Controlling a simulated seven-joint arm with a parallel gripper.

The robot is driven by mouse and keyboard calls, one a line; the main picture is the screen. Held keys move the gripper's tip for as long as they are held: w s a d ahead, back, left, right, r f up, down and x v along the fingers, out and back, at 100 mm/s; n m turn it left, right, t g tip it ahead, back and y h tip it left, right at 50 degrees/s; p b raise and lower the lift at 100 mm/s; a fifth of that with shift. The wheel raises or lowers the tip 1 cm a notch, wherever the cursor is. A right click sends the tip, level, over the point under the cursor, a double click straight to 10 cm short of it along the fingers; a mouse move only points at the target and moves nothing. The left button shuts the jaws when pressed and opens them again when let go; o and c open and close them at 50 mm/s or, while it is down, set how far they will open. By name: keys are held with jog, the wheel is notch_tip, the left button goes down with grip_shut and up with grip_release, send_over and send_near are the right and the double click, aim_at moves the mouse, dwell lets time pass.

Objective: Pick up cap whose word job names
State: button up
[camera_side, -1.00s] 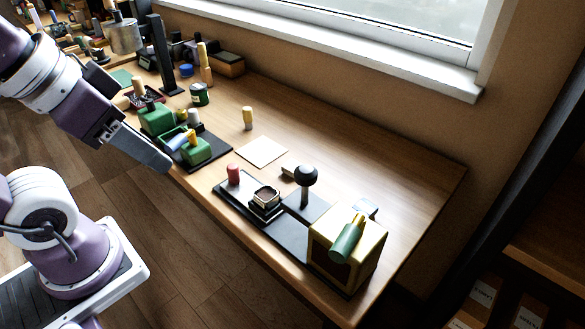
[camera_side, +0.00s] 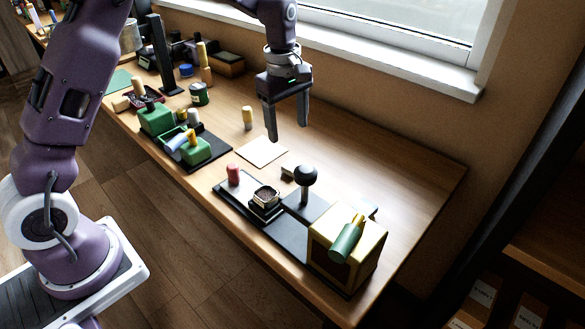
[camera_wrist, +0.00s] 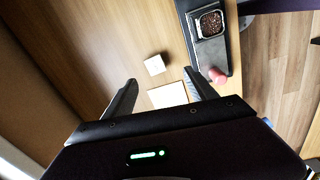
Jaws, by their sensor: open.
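My gripper (camera_side: 287,132) is open and empty, its fingers pointing down above the table beyond the pale card (camera_side: 262,152). In the wrist view my gripper (camera_wrist: 158,88) has its fingers apart, with the card (camera_wrist: 168,95) between them. I cannot tell which thing is the cap, and no readable word shows. A pink-red cylinder (camera_side: 233,175) stands on the black tray; it also shows in the wrist view (camera_wrist: 217,76). A yellow-and-white cylinder (camera_side: 247,118) stands left of my gripper. A small pale block (camera_side: 288,172) lies behind the tray; a pale block shows in the wrist view (camera_wrist: 154,65).
The black tray (camera_side: 290,236) holds a square cup of dark grains (camera_side: 265,197) and a black round-topped knob (camera_side: 305,175). A box with a green cylinder (camera_side: 347,243) stands at its right end. Green blocks (camera_side: 195,150) stand left. The table's back right is clear.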

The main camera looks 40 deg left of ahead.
jog(key=n, duration=0.2)
send_near(294, 162)
jog(key=shift+s+d+f+g, duration=0.4)
jog(key=shift+d+f, duration=0.1)
jog(key=shift+f, duration=0.15)
notch_tip(294, 162, down, 7)
jog(key=shift+w+d+f, duration=0.15)
jog(key=shift+w+f, duration=0.05)
jog(key=shift+f, duration=0.05)
grip_shut()
